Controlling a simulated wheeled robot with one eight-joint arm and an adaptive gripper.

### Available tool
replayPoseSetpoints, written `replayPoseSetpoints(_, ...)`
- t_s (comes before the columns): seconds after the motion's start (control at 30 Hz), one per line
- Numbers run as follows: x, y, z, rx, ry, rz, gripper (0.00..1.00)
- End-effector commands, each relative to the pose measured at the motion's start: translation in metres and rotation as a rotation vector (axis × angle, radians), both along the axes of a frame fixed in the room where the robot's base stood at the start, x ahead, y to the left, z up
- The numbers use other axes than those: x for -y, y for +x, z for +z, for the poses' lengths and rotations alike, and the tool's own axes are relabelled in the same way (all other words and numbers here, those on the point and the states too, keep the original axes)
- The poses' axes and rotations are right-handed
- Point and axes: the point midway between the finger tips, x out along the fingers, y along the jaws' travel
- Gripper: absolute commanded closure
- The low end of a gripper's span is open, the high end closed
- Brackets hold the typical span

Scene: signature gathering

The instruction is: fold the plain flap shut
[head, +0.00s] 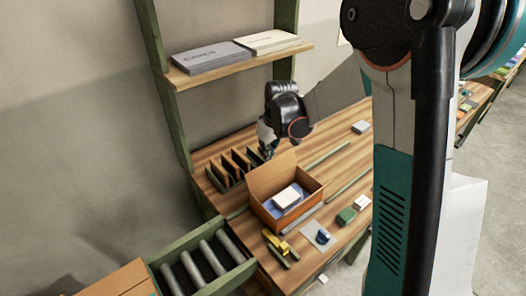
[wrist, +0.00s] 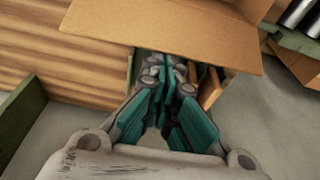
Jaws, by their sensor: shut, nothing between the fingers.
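An open cardboard box (head: 297,217) stands on the wooden bench. A plain flap (head: 272,174) stands up along its far side. A white block (head: 287,196) lies on something blue inside the box. My gripper (head: 266,153) is beyond the raised flap, beside the divider rack. In the wrist view the flap (wrist: 165,28) is a broad brown sheet across the top, with my gripper's teal fingers (wrist: 166,78) shut and empty near its edge. I cannot tell whether the fingertips touch it.
A rack with brown dividers (head: 236,165) stands close to my gripper. A yellow tool (head: 276,242), a blue item on a pale sheet (head: 319,235) and a green block (head: 346,215) lie near the box. A shelf (head: 238,63) holds two flat stacks. A roller tray (head: 203,266) is at lower left.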

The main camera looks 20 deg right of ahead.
Motion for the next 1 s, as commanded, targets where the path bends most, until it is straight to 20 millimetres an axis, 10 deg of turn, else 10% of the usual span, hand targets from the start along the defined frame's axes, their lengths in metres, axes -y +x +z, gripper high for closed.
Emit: replayPoseSetpoints(1.0, 0.010, -0.022, 0.008, 0.230, 0.096, -0.004, 1.00)
